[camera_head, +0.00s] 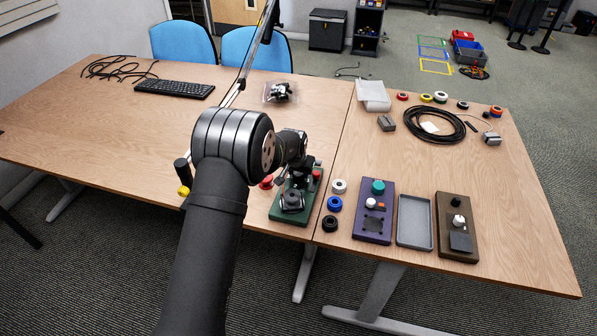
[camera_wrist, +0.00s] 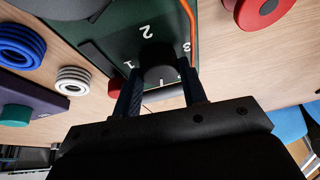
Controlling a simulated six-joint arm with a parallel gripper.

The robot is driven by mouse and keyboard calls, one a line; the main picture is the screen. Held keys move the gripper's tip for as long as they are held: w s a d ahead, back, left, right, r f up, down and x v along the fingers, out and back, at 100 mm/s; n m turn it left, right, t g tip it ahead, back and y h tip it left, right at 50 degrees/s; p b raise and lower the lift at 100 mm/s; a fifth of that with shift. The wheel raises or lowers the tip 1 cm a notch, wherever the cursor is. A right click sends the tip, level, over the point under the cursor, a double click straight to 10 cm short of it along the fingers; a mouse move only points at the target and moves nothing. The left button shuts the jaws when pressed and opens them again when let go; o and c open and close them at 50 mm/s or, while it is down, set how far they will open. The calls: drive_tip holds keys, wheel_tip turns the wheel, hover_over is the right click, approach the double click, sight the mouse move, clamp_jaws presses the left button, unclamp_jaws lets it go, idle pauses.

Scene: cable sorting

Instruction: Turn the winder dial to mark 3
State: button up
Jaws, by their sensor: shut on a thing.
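The winder is a green board (camera_head: 283,212) near the front edge of the table, left of the seam between the tabletops. I cannot tell which mark the dial points to. In the head view my gripper (camera_head: 303,180) hides much of the board.
Right of the winder stand white, blue and black spools (camera_head: 333,203), a purple board (camera_head: 364,226), a grey tray (camera_head: 399,242) and a brown board (camera_head: 444,250). A red spool (camera_head: 266,182) sits close at left. An orange strand (camera_wrist: 190,25) crosses the green board by mark 3.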

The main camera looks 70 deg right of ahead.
drive_tip(key=m+g, duration=0.1)
drive_tip(key=m, duration=0.2)
drive_tip(key=m+g, duration=0.1)
drive_tip(key=m, duration=0.2)
drive_tip(key=shift+w+y, duration=0.15)
drive_tip(key=shift+y, duration=0.15)
drive_tip(key=m+g, duration=0.1)
drive_tip(key=m, duration=0.2)
drive_tip(key=m+g+y, duration=0.1)
drive_tip(key=m, duration=0.2)
drive_tip(key=shift+w+d+y, duration=0.1)
drive_tip(key=shift+d+y, duration=0.05)
drive_tip(key=shift+y, duration=0.15)
drive_tip(key=m+y, duration=0.1)
drive_tip(key=m, duration=0.2)
drive_tip(key=m+g+y, duration=0.1)
drive_tip(key=m, duration=0.3)
drive_tip(key=shift+d, duration=0.1)
drive_tip(key=m+y, duration=0.1)
drive_tip(key=m, duration=0.2)
drive_tip(key=m+y, duration=0.2)
drive_tip(key=m, duration=0.1)
drive_tip(key=shift+d+m+t, duration=0.1)
drive_tip(key=shift+m+t, duration=0.2)
drive_tip(key=shift+t, duration=0.1)
drive_tip(key=o, duration=1)
drive_tip(key=shift+c, duration=0.2)
